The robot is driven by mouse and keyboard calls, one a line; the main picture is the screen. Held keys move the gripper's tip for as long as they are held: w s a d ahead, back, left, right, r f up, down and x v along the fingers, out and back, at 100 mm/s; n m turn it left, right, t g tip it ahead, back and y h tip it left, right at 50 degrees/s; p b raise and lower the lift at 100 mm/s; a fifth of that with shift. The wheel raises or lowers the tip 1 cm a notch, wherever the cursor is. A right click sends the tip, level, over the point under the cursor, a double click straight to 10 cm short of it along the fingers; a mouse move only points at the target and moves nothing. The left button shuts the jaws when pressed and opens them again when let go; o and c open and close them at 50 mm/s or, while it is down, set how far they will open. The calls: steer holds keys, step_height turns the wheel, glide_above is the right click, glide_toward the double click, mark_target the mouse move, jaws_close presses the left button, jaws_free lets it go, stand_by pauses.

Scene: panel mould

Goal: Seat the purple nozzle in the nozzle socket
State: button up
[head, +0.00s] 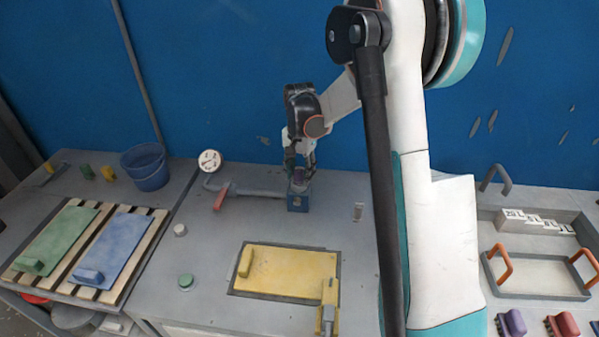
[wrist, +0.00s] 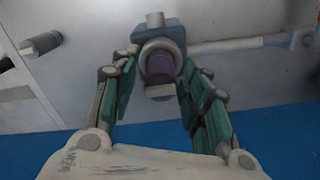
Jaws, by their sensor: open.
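The purple nozzle (head: 298,173) stands at the top of the small blue block with the nozzle socket (head: 297,203), near the back of the middle table. In the wrist view the nozzle (wrist: 159,66) lines up with the light grey ring on the blue block (wrist: 176,34). It looks set into the ring, but I cannot tell how deep. My gripper (head: 299,179) is over the block. In the wrist view its green-padded fingers (wrist: 160,68) are open, one on each side of the nozzle, with gaps visible. The fingers partly hide the nozzle in the head view.
A grey pipe with a red lever (head: 222,196) runs left from the block. A round white gauge (head: 209,160) stands behind it. A yellow panel (head: 290,272) lies in front. A blue bucket (head: 146,168) stands at the left. The table between block and panel is clear.

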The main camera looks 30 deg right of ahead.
mark_target(300, 168)
step_height(300, 168, up, 11)
steer(key=p, duration=0.3)
steer(key=s+a+r+n+t, duration=0.2)
steer(key=s+a+r+n, duration=0.15)
steer(key=s+r, duration=0.2)
steer(key=s+a+r+n+t, duration=0.1)
steer(key=s+a+r+n, duration=0.1)
steer(key=s+a+r, duration=0.35)
steer(key=s+a+f+n+t, duration=0.1)
steer(key=s+a+n+t, duration=0.1)
steer(key=s, duration=0.6)
steer(key=s+a+f+n+t, duration=0.2)
steer(key=s+n, duration=0.1)
steer(key=s, duration=0.5)
steer(key=shift+s+a+n, duration=0.15)
steer(key=shift+s+n, duration=0.05)
steer(key=shift+n, duration=0.15)
steer(key=shift+f, duration=0.1)
step_height(300, 168, down, 4)
steer(key=b, duration=0.4)
